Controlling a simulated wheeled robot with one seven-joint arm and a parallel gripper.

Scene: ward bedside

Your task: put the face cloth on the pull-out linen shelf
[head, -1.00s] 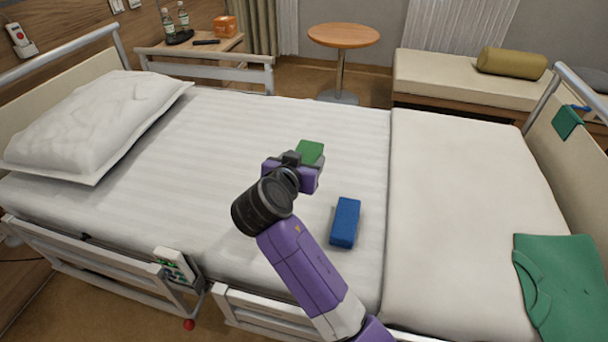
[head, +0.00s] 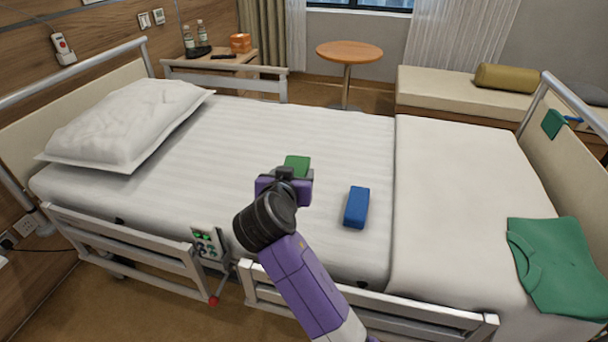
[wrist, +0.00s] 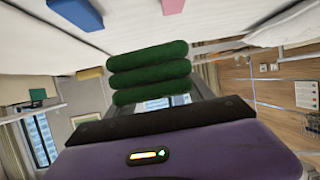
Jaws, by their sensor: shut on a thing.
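The face cloth (head: 297,165) is a green folded cloth; in the wrist view it shows as thick green layers (wrist: 148,70). My gripper (head: 288,174) is shut on it and holds it over the white mattress of the bed. My gripper hides part of the cloth in the head view. I cannot make out a pull-out linen shelf in either view.
A blue block (head: 356,207) lies on the bed right of my gripper. A pink item (wrist: 172,6) shows only in the wrist view. A pillow (head: 130,122) lies at left, a green garment (head: 556,262) at right. Side rails (head: 130,240) line the bed's near side.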

